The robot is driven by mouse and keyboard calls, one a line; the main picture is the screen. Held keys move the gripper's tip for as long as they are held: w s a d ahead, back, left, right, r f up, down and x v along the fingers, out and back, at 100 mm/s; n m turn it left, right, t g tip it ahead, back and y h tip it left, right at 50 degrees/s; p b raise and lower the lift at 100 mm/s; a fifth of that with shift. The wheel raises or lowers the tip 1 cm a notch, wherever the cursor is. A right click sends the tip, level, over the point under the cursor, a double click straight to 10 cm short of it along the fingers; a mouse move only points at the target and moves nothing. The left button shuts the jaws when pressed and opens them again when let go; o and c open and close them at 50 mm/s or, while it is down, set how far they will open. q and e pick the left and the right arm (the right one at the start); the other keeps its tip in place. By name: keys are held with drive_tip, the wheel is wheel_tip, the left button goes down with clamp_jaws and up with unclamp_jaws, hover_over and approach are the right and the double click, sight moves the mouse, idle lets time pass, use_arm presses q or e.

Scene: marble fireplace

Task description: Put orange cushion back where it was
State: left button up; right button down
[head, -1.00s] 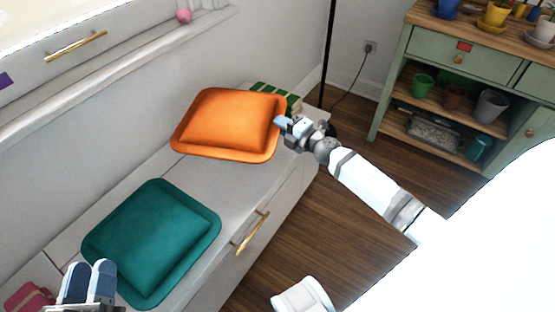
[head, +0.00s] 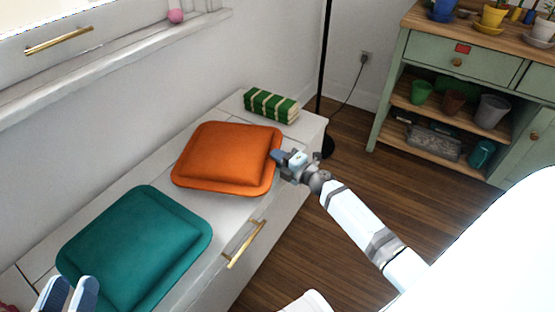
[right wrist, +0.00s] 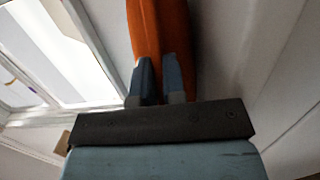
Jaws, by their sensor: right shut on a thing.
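The orange cushion (head: 226,157) is on or just above the white window bench, between the teal cushion and a green striped bundle in the head view. I cannot tell whether it fully rests on the bench. My right gripper (head: 279,156) is shut on its right edge. In the right wrist view the orange cushion (right wrist: 158,28) rises between the two blue-grey fingers of the right gripper (right wrist: 160,82). My left gripper (head: 70,290) is at the lower left, beside the teal cushion (head: 135,246); its two fingers show side by side with a small gap, and it holds nothing visible.
The green striped bundle (head: 271,105) lies at the bench's far end. The bench (head: 232,209) has a brass handle (head: 246,244) on its front. A black lamp pole (head: 323,70) stands beyond it. A green shelf unit (head: 455,90) with pots stands at right; wooden floor lies between.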

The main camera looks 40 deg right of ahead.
drive_tip(key=shift+f, duration=0.15)
drive_tip(key=c, duration=1.2)
unclamp_jaws()
use_arm(q)
drive_tip(key=shift+f, duration=0.1)
